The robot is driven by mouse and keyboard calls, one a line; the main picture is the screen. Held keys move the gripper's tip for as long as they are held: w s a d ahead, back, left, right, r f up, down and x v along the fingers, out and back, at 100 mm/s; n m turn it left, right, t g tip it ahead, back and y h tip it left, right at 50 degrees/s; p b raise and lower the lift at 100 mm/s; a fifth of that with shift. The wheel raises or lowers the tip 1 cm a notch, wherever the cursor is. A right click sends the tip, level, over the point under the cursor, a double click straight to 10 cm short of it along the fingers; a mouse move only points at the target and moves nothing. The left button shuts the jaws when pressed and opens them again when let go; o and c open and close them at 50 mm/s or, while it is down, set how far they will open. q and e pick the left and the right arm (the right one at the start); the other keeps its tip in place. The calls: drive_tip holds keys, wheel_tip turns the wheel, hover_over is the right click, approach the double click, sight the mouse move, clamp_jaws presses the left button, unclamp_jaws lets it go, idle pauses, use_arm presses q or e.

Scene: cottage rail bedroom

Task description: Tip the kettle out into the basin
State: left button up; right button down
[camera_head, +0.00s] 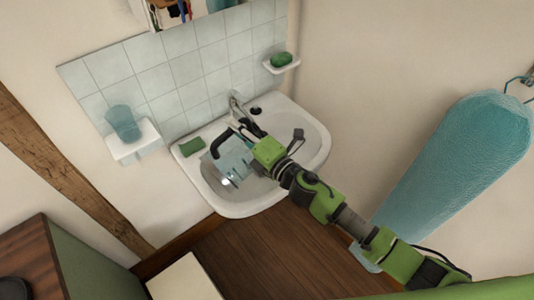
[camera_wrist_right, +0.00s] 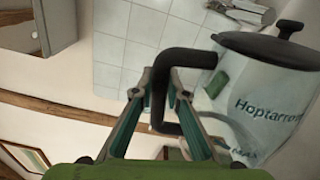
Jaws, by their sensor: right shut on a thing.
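The white basin (camera_head: 314,150) hangs on the wall below the tiles. The kettle (camera_head: 236,161) has a clear, pale body and a black handle, and is held over the basin's left half. In the right wrist view the kettle (camera_wrist_right: 262,98) shows its dark lid and the printing "Hoptarron" and "MAX". My right gripper (camera_head: 243,132) is shut on the handle, and its fingers (camera_wrist_right: 162,82) sit either side of it. The kettle's exact tilt and its contents are hard to tell, and no stream is visible. My left gripper is not in view.
A tap (camera_head: 236,103) stands at the basin's back, close behind my gripper. A green soap or sponge (camera_head: 192,147) lies on the left rim. A tumbler (camera_head: 122,122) stands on a wall shelf at left. A teal towel (camera_head: 455,160) hangs at right.

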drive_tip(key=shift+w+d+m+b, duration=0.3)
drive_tip(key=shift+w+d, duration=0.1)
drive_tip(key=shift+d, duration=0.05)
idle(0.6)
drive_tip(key=shift+m, duration=0.7)
drive_tip(key=shift+w+d+r+p, duration=0.25)
drive_tip(key=shift+d+r+p, duration=0.05)
drive_tip(key=shift+r+p, duration=0.3)
drive_tip(key=shift+w+d+r+p, duration=0.25)
drive_tip(key=shift+d+r+p, duration=0.1)
drive_tip(key=shift+r+p, duration=0.25)
drive_tip(key=shift+w+d+r+p, duration=0.25)
drive_tip(key=shift+d+r+p, duration=0.05)
drive_tip(key=shift+r+p, duration=0.3)
